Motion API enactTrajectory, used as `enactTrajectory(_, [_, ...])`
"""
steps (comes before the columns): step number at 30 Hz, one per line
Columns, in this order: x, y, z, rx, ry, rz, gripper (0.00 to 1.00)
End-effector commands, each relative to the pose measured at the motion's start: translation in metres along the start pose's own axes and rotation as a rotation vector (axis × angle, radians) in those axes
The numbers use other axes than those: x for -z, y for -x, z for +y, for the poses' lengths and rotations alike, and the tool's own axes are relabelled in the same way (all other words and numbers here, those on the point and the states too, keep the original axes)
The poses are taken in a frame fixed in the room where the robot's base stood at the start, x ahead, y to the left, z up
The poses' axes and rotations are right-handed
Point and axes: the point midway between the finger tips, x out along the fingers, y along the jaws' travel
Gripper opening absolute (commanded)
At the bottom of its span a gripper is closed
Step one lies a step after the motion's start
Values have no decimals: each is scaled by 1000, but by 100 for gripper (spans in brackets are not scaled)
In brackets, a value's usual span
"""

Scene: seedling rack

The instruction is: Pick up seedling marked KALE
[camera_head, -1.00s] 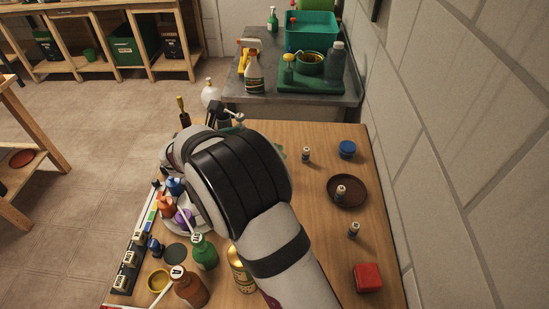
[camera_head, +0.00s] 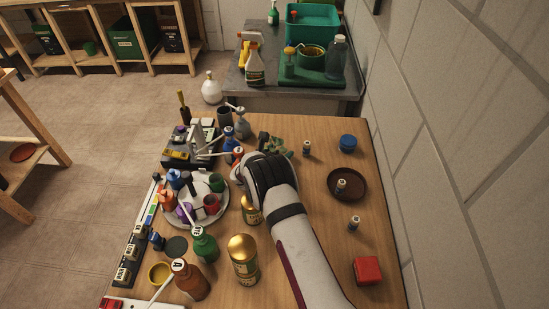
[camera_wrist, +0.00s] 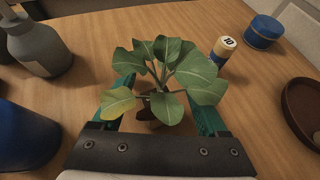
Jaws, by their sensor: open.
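A leafy green seedling (camera_wrist: 165,72) with one yellowish leaf stands on the wooden table in the wrist view. Its leaves hide most of its base and I see no KALE marking. My gripper (camera_wrist: 163,100) is open, with one teal finger on each side of the plant below the leaves. Whether the fingers touch it, I cannot tell. In the head view the seedling's leaves (camera_head: 279,146) show just beyond my wrist, partly hidden by it.
A small capped vial (camera_wrist: 222,48) and a blue jar (camera_wrist: 263,32) stand right of the plant, near a brown saucer (camera_wrist: 289,103). A grey bottle (camera_wrist: 40,48) and a blue object (camera_wrist: 20,137) are on the left. A gold can (camera_head: 243,262) stands nearer.

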Motion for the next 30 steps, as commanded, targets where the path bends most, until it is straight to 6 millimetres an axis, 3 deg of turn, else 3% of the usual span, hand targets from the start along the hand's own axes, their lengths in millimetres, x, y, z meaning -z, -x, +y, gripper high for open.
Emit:
enactTrajectory(5, [0,0,0,0,1,0,76])
enactTrajectory(18, [0,0,0,0,1,0,0])
enactTrajectory(26, [-1,0,0,0,1,0,0])
enactTrajectory(30, [-11,5,0,0,0,-1,0])
